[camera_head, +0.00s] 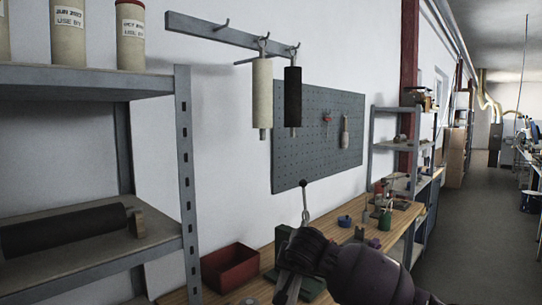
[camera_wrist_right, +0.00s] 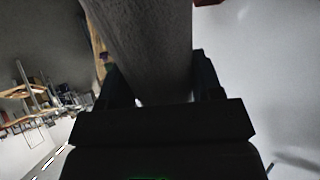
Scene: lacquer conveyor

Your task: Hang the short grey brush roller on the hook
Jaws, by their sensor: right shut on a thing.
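The short grey brush roller (camera_wrist_right: 145,40) fills the top of the right wrist view, between the dark fingers of my right gripper (camera_wrist_right: 155,92). My right gripper (camera_head: 294,262) is shut on it, low in the head view over the workbench. The hook rail (camera_head: 235,36) is on the wall, up and to the left. Its left hook (camera_head: 222,25) is empty. My left gripper is not in view.
A cream roller (camera_head: 262,92) and a black roller (camera_head: 293,97) hang from the rail's other hooks. A metal shelf (camera_head: 186,170) stands at left. A pegboard (camera_head: 285,135) is behind. A red bin (camera_head: 230,267) and small items are on the bench (camera_head: 330,243).

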